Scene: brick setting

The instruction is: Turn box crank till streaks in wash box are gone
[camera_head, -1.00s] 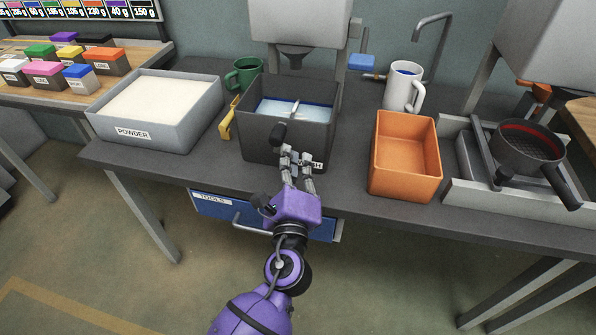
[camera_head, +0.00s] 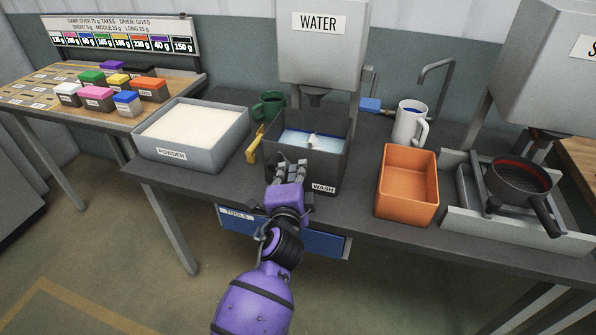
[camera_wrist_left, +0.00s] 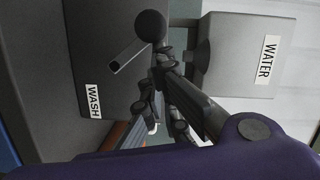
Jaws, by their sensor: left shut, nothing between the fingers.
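The dark grey wash box (camera_head: 328,170) stands on the bench, with a WASH label on its front. It holds pale bluish liquid (camera_head: 300,136), with a small light paddle-like piece (camera_head: 313,140) standing in it. I cannot make out streaks at this size. My left gripper (camera_head: 291,163) is in front of the box's left front, fingers shut and empty. In the left wrist view, the crank's black ball knob (camera_wrist_left: 150,25) and grey rod (camera_wrist_left: 131,54) are beside the fingertips (camera_wrist_left: 163,62); contact is unclear. In the head view the crank is hidden by my gripper. My right gripper is out of view.
A powder tray (camera_head: 176,158) and yellow handle (camera_head: 254,147) are left of the box. An orange bin (camera_head: 405,200), white mug (camera_head: 408,125) and black pan (camera_head: 518,178) are to the right. The WATER tank (camera_head: 320,50) hangs above. A blue drawer (camera_head: 300,238) is below.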

